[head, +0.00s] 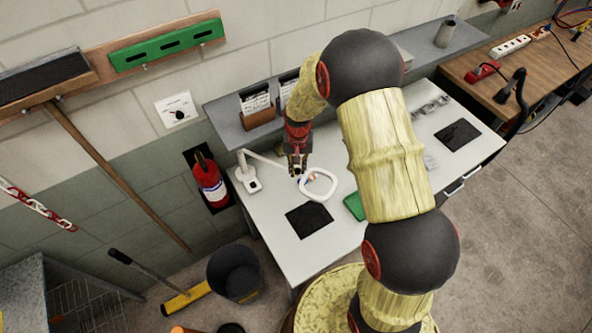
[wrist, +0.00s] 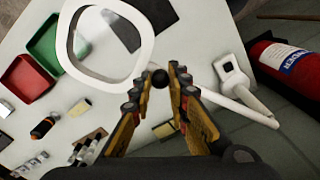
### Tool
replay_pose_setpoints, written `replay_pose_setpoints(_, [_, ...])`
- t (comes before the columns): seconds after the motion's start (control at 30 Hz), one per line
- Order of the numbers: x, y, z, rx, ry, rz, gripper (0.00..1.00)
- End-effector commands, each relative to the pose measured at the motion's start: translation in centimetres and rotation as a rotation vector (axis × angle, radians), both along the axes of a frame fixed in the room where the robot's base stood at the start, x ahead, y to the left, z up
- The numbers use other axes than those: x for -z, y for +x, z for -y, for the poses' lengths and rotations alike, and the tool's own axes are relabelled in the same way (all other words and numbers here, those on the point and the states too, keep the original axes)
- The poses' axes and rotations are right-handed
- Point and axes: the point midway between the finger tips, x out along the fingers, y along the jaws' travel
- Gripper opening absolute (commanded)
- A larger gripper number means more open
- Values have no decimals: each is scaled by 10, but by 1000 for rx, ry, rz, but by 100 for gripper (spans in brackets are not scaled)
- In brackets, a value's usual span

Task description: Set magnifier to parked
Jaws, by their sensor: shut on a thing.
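The magnifier is a white lamp with a ring head (head: 319,185), a thin arm and a base (head: 249,180) at the left end of the white table. Its ring head (wrist: 66,48) shows large at the upper left of the wrist view, over the table. A dark round knob (wrist: 159,78) sits at the edge of the ring, where the arm joins. My gripper (head: 296,172) reaches down beside the ring. In the wrist view my gripper (wrist: 160,80) has its fingertips on both sides of the knob, shut on it. The base (wrist: 233,76) stands to the right there.
A red fire extinguisher (head: 210,182) hangs on the wall left of the table. A black mat (head: 309,220) and a green tray (head: 355,206) lie near the ring. A red tray (wrist: 27,78) and small tools show in the wrist view. A grey shelf (head: 228,112) runs behind the table.

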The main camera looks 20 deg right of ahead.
Motion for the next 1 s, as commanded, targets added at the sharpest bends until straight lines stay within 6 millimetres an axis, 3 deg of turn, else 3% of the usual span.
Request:
replay_pose_setpoints(0.07, [-1,1,0,-1,0,3,0])
replay_pose_setpoints(0.1, [-1,1,0,-1,0,3,18])
replay_pose_setpoints(0.4, [0,0,0,0,0,1,35])
replay_pose_setpoints(0.77, [-3,0,0,0,-1,2,36])
replay_pose_setpoints(1.0, [-37,1,0,0,-1,5,36])
